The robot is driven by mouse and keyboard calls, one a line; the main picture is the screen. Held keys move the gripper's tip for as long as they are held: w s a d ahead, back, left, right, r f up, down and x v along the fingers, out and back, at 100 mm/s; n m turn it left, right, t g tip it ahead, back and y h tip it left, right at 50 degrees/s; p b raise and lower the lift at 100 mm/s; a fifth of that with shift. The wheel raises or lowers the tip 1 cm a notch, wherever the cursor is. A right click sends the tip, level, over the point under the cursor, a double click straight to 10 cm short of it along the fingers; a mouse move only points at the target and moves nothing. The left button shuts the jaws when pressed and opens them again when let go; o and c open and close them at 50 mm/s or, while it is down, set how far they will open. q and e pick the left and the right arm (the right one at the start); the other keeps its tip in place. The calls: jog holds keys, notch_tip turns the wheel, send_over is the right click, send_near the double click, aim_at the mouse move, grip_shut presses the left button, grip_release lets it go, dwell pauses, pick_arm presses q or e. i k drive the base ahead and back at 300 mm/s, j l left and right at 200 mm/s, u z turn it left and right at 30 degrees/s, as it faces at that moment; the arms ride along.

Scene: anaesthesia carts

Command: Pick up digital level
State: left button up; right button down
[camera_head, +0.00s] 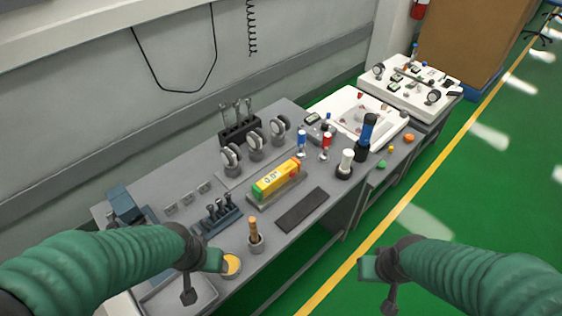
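The digital level (271,182) is a yellow block with green and orange ends and a 0.0° readout on its side. It rests on a grey base on the cart top, near the middle of the view. My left gripper (204,274) is over the near end of the cart, to the lower left of the level and apart from it. My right gripper (379,284) is to the lower right, over the green floor beyond the cart's edge. Neither gripper holds anything that I can see. I cannot tell how far their fingers are apart.
A dark flat pad (302,211) lies in front of the level. A cup with a wooden handle (255,240) stands to its lower left. Round gauges (255,139) stand behind it, and red and blue small items (326,141) and a white-topped cylinder (346,160) stand to its right.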

aim_at(269, 184)
jog(key=i+l, duration=0.1)
jog(key=l, duration=0.2)
jog(key=i+l, duration=0.1)
jog(key=l, duration=0.2)
jog(key=i+l, duration=0.1)
jog(key=l, duration=0.15)
jog(key=u, duration=0.45)
jog(key=i+j+u, duration=0.1)
jog(key=u, duration=0.3)
jog(key=i+u, duration=0.15)
jog(key=u, duration=0.75)
jog(key=i, duration=0.25)
